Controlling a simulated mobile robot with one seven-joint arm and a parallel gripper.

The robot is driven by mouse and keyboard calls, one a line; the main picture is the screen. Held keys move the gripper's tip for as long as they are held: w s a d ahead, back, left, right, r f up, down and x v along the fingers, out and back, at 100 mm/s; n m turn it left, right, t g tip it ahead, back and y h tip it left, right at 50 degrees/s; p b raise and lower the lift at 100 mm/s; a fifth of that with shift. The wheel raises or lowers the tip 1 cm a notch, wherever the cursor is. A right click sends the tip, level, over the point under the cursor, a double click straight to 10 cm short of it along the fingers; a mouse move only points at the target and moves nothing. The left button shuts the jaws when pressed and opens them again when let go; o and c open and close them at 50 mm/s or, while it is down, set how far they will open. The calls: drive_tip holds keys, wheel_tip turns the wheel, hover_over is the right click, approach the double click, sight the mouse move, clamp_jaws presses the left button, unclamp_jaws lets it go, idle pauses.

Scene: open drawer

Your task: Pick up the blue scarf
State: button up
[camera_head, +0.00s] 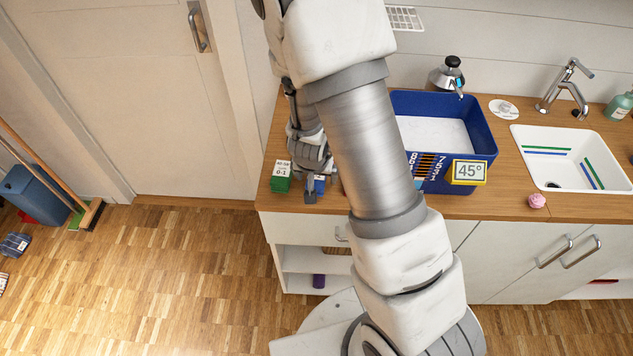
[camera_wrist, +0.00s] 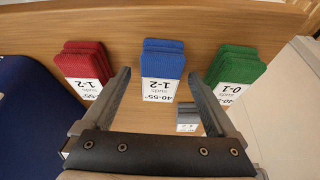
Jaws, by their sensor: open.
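The blue scarf (camera_wrist: 163,61) is a folded, ribbed blue bundle with a white label. It lies on the wooden counter at the top middle of the wrist view. In the head view a small part of the blue scarf (camera_head: 320,184) shows near the counter's front edge, mostly hidden by my gripper. My gripper (camera_wrist: 158,77) is open and empty of any held thing. Its fingers lie to either side of the blue scarf in the wrist view. My gripper (camera_head: 310,186) also shows above the counter in the head view. I cannot tell its height over the scarf.
A red folded bundle (camera_wrist: 84,62) lies left of the scarf and a green one (camera_wrist: 236,67) right. A small grey labelled item (camera_wrist: 187,117) is near the right finger.

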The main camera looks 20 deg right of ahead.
drive_tip(key=shift+w+f, duration=0.1)
drive_tip(key=shift+f, duration=0.15)
drive_tip(key=shift+c, duration=0.3)
drive_tip(key=c, duration=1.4)
drive_tip(key=shift+r, duration=0.1)
